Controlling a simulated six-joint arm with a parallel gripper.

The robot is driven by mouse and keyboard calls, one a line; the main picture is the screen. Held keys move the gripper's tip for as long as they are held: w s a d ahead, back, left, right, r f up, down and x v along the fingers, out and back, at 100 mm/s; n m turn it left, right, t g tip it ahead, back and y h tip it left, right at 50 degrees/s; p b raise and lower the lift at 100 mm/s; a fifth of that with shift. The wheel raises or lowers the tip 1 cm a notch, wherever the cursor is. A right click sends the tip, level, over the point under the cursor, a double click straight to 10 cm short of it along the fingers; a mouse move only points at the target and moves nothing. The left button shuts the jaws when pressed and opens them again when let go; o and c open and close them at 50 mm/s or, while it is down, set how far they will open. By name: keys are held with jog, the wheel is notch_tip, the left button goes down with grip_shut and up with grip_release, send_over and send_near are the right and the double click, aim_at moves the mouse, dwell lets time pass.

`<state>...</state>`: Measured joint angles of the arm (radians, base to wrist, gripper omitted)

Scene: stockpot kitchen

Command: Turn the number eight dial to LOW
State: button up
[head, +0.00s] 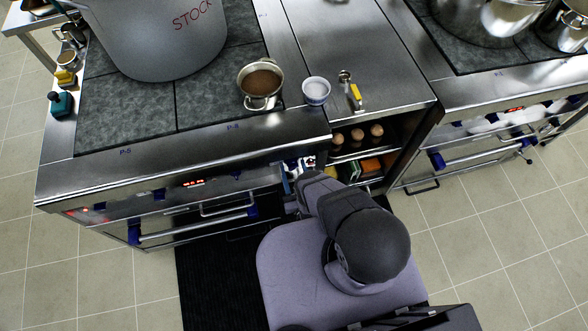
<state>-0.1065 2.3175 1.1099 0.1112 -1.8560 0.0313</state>
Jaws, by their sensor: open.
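The front panel (150,200) of the left stove carries the controls. My gripper (297,171) is at the right end of this panel, just below the counter edge. It is open, with small white and blue parts around its fingertips. The number eight dial cannot be made out; the gripper and arm cover much of that spot. Whether the fingers touch a dial, and where its pointer stands, I cannot tell.
A large stockpot (160,35) stands on the left stove, with a small brown-filled pot (260,85) and a white-blue cup (316,90) nearer. An oven handle (195,228) juts out below the panel. Open shelves (365,150) holding several items are right of my gripper.

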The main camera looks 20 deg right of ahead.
jog(key=shift+c, duration=0.3)
jog(key=c, duration=1)
jog(key=shift+m, duration=0.3)
jog(key=shift+a+m+b, duration=0.1)
jog(key=shift+m+b, duration=0.95)
jog(key=shift+m, duration=4.05)
jog(key=o, duration=1.1)
jog(key=shift+c, duration=0.2)
